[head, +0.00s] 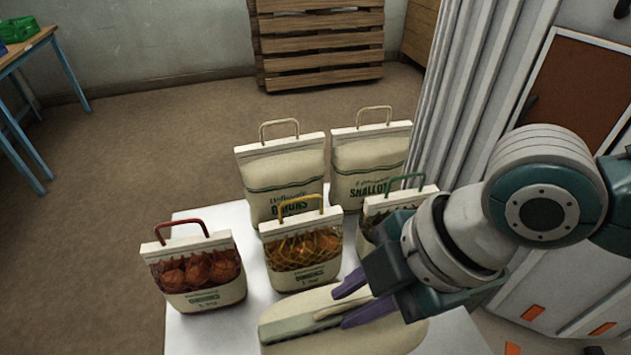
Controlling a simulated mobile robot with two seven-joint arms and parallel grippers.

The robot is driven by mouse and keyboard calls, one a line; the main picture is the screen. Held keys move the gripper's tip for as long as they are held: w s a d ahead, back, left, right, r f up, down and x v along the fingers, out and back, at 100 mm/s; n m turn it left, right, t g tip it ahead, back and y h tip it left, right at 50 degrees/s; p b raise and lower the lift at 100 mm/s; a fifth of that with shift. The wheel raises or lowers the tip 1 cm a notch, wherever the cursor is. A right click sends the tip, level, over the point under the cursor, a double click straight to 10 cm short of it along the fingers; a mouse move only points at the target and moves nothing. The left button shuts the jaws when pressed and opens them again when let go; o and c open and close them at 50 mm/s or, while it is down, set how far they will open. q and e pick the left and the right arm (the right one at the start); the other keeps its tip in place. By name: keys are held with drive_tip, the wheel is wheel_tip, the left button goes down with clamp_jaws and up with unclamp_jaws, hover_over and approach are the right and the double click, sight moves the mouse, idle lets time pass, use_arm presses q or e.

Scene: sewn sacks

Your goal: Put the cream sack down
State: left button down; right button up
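A cream sack (292,338) with a grey-green band lies at the front of the white table, seen from above; its lower part is cut off by the picture's edge. Its cream handle (332,311) lies over the band. My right gripper (342,310) comes in from the right, low over this sack. Its two purple fingers are apart, with the handle's end between them and a visible gap. Whether the fingers touch the sack I cannot tell. My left gripper is not in view.
Behind stand an onions sack (283,174), a shallots sack (369,172), a red-handled sack (197,273), a yellow-handled net sack (302,253) and a partly hidden green-handled sack (378,207). The white table (190,335) has bare room at front left. A ribbed pale panel (470,80) stands at right.

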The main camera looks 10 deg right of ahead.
drive_tip(key=shift+o, duration=0.9)
drive_tip(key=shift+r, duration=0.25)
drive_tip(key=p+v, duration=0.1)
drive_tip(key=v, duration=1)
drive_tip(key=s+a+m+t, duration=0.2)
drive_tip(key=s+a+m, duration=0.15)
drive_tip(key=m, duration=0.25)
drive_tip(key=s+d+f+m+g+h, duration=0.1)
drive_tip(key=s+d+f+m+h, duration=0.2)
drive_tip(key=s+d+m, duration=0.3)
drive_tip(key=d+m+h, duration=0.1)
drive_tip(key=d+m, duration=0.1)
drive_tip(key=m, duration=0.3)
drive_tip(key=shift+d+f, duration=0.1)
wheel_tip(320, 180, up, 32)
drive_tip(key=p, duration=3.1)
drive_tip(key=shift+f+p, duration=0.25)
drive_tip(key=shift+p, duration=0.05)
